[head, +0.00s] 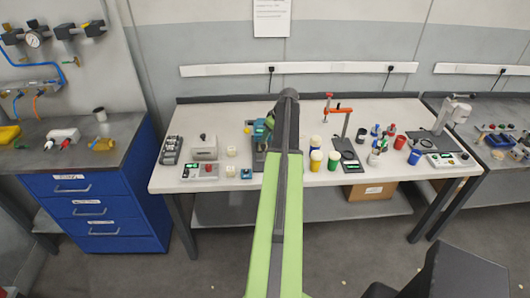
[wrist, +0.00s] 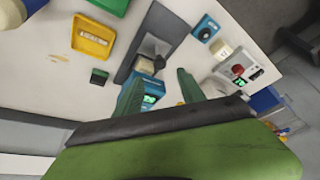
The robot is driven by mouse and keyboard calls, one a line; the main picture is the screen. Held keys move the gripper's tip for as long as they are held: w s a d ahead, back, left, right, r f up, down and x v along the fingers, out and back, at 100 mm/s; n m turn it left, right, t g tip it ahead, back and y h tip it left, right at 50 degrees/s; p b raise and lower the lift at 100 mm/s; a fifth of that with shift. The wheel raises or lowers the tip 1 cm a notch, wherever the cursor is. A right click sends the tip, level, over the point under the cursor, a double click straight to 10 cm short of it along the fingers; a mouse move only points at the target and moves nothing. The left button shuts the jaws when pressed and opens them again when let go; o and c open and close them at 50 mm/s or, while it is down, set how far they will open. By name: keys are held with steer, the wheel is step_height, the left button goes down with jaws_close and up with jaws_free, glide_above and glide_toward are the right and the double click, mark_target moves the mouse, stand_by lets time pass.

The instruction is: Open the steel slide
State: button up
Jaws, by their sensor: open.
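In the wrist view, a dark grey fixture plate (wrist: 131,63) carries a grey metal block (wrist: 154,46) and a pale cream piece (wrist: 145,65). The block may be the steel slide; I cannot tell for certain. A teal box (wrist: 133,91) with a lit green display sits at the plate's near end. My gripper (wrist: 160,84) is open, its green fingers apart, with the teal box and plate end seen between and beyond them. No contact shows. In the head view my arm covers part of the teal fixture (head: 259,131) and hides the gripper.
In the wrist view, a yellow tray (wrist: 92,36), a small dark block (wrist: 99,77) and a teal button box (wrist: 205,28) lie around the plate.

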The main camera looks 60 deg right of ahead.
mark_target(263, 146)
steer(key=b+x, duration=0.5)
steer(key=x, duration=0.2)
steer(key=shift+f+b, duration=0.35)
steer(key=shift+f, duration=0.1)
steer(key=shift+w+r, duration=0.1)
steer(key=shift+r, duration=0.05)
jaws_close()
steer(key=shift+a, duration=0.1)
stand_by(0.5)
